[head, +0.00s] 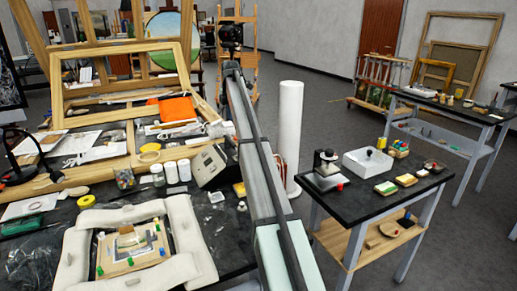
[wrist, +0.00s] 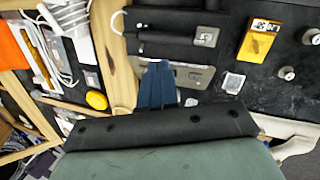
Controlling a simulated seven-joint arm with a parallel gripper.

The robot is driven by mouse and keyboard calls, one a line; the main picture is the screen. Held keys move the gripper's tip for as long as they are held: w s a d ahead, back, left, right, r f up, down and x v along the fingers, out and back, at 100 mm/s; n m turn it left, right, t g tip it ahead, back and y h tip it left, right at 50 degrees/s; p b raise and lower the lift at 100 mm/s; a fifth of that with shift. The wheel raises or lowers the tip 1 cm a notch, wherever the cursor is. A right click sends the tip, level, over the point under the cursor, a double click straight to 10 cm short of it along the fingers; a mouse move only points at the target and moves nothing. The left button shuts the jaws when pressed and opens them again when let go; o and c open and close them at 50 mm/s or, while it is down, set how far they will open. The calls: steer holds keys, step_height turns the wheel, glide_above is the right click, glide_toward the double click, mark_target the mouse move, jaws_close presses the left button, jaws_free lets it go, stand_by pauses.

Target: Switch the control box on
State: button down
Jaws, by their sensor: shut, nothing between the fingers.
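The control box (head: 208,165) is a grey box with a sloped face, standing on the black table left of my arm in the head view. In the wrist view, what looks like the same box (wrist: 180,75) shows a grey metal face with small square fittings, just beyond my fingers. My gripper (wrist: 158,68) is shut and empty, its blue fingers together in front of the lower left part of that face. I cannot tell whether they touch it. The switch's state is too small to tell. My gripper's fingers are not seen in the head view.
A yellow block (wrist: 262,38) lies right of the box in the wrist view. White-lidded jars (head: 171,171) stand left of the box in the head view. A wooden frame (head: 120,80) and an orange cloth (head: 177,109) are behind. A white column (head: 289,135) stands right of my arm.

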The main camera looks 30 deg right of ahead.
steer(key=s+d+f+m, duration=0.1)
steer(key=s+d, duration=0.2)
steer(key=d, duration=0.2)
steer(key=s+d+f+m+g, duration=0.1)
steer(key=s+d+f, duration=0.1)
steer(key=d, duration=0.4)
steer(key=shift+s+d+y, duration=0.15)
steer(key=shift+s+y, duration=0.15)
steer(key=shift+s, duration=0.25)
steer(key=shift+f, duration=0.15)
steer(key=f, duration=0.4)
steer(key=w+f, duration=0.1)
steer(key=f, duration=0.4)
steer(key=w+f, duration=0.1)
steer(key=f, duration=0.3)
steer(key=shift+f, duration=0.4)
steer(key=shift+f, duration=0.25)
steer(key=shift+s+r, duration=0.2)
steer(key=shift+s, duration=0.55)
